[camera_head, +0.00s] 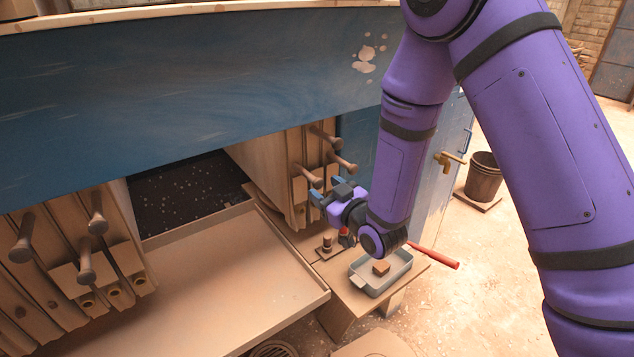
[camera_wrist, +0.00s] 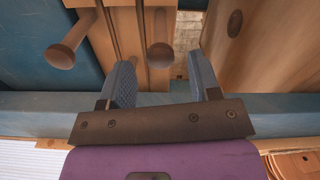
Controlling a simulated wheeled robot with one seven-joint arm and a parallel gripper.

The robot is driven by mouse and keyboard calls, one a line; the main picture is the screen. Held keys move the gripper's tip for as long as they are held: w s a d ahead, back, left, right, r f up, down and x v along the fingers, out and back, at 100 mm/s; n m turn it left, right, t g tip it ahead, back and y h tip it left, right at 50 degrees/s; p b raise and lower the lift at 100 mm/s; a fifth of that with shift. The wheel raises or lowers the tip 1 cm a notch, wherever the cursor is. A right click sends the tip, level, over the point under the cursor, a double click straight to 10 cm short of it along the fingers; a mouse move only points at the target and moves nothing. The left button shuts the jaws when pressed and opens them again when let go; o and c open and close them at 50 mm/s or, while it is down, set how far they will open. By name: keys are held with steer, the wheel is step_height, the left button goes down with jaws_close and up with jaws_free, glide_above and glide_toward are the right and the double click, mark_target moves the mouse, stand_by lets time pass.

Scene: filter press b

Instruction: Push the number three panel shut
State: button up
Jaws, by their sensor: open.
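My gripper (camera_head: 325,193) is open beside the right-hand group of upright tan panels (camera_head: 296,178). These panels carry knobbed pegs, one of them (camera_head: 306,175) close to my fingertips. In the wrist view the two blue fingers of my gripper (camera_wrist: 160,78) are apart, with nothing held. One peg (camera_wrist: 160,52) shows between and beyond them, another (camera_wrist: 70,42) to the left; I cannot tell whether they touch. A second group of panels (camera_head: 75,270) with pegs stands at the lower left. No number is readable, so I cannot tell which panel is number three.
A wide tan tray (camera_head: 215,285) lies between the panel groups, beside a dark opening (camera_head: 190,190). A blue beam (camera_head: 200,100) runs above. A bucket (camera_head: 483,177) stands at right.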

mark_target(320, 186)
steer(key=shift+x, duration=2.2)
steer(key=shift+a, duration=0.1)
jaws_close()
